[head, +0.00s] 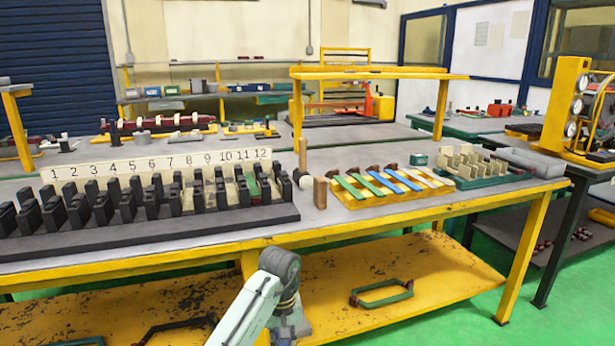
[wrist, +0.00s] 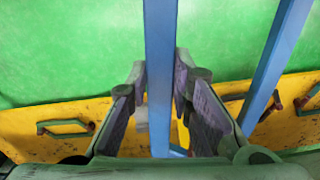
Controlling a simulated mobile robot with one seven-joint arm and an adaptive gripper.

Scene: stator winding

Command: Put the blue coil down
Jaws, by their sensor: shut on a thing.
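In the wrist view, my gripper (wrist: 162,88) is shut on one long straight side of the blue coil (wrist: 160,40). A second long blue side runs slanted to the right of the fingers, apart from them. A short blue piece shows low between the fingers. The rest of the coil is cut off by the frame. The coil hangs above the green floor and the yellow lower shelf. In the head view, only my arm shows at the bottom middle; the gripper and held coil are out of view there.
The numbered black slotted rack (head: 150,225) fills the bench's left. A yellow tray (head: 352,207) of coloured strips and a green holder (head: 470,182) stand to its right. A green frame (head: 382,298) lies on the yellow lower shelf (head: 420,265). Bare grey benchtop shows behind the rack.

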